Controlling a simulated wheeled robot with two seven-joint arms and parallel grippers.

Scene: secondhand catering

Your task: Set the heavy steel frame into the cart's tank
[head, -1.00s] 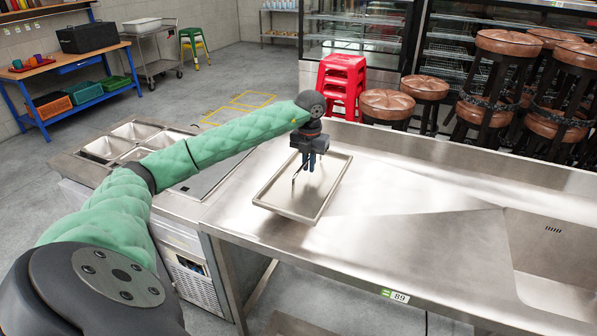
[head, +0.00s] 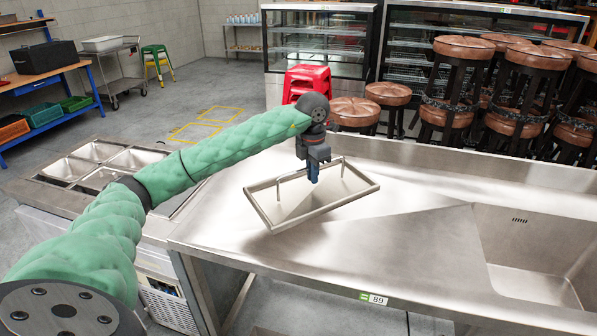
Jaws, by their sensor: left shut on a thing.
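The steel frame (head: 325,210) is a rectangular metal rim with a thin raised handle, seen over the steel counter in the head view. My left gripper (head: 313,179) comes down over its middle and is shut on it, apparently at the handle. The frame looks tilted and raised, its near-left corner low; I cannot tell how large the gap to the counter is. The steel cart (head: 30,190) stands at the left with several open rectangular wells (head: 68,168). My left arm hides part of its right side. My right gripper is out of view.
The steel counter (head: 240,235) has a raised back edge and a sink (head: 530,285) at the right. A workbench (head: 35,85) is far left.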

